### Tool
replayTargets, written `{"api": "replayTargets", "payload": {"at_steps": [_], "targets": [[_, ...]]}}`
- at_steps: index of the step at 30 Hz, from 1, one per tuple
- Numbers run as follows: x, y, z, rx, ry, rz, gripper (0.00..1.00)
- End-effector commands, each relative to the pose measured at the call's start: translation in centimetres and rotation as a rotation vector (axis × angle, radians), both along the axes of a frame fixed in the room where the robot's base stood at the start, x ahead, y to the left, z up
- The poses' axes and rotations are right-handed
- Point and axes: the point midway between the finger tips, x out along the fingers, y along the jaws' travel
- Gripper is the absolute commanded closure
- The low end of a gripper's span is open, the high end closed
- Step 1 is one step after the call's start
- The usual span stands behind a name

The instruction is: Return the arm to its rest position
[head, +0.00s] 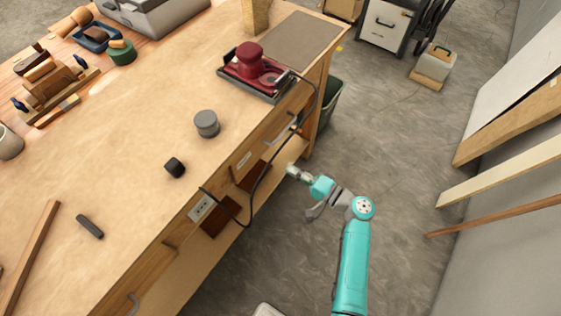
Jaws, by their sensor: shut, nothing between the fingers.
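My gripper (294,172) is at the end of my teal and grey arm, out over the floor beside the right side of the wooden workbench (130,140). Its small fingers point left toward the bench's drawer side. It is shut and holds nothing. The gap between the fingertips and the bench side is hard to judge from this view.
A red sander (252,68) sits near the bench edge. A black cable (262,178) hangs down the bench side close to my gripper. A grey cylinder (206,124) and a dark block (175,167) stand on the bench. Boards (500,170) lean at right. Floor (400,140) between is clear.

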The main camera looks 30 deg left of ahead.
Motion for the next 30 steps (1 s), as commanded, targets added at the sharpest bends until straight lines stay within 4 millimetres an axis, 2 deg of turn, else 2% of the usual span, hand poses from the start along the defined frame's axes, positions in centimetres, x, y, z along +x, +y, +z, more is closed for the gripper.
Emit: {"api": "replayTargets", "payload": {"at_steps": [3, 6, 17, 20, 23, 27, 30], "targets": [[0.0, -1.5, 0.0, 0.0, 0.0, -0.002, 1.0], [0.0, -2.0, 0.0, 0.0, 0.0, -0.001, 1.0], [-0.3, -2.5, -0.5, -0.01, 0.002, -0.009, 1.0], [-1.1, -3.4, -2.1, -0.052, 0.003, -0.048, 1.0], [-2.6, -5.3, -4.9, -0.131, -0.001, -0.119, 1.0], [-5.4, -8.9, -8.9, -0.272, -0.023, -0.245, 1.0], [-7.5, -11.7, -11.1, -0.372, -0.046, -0.332, 1.0]]}}
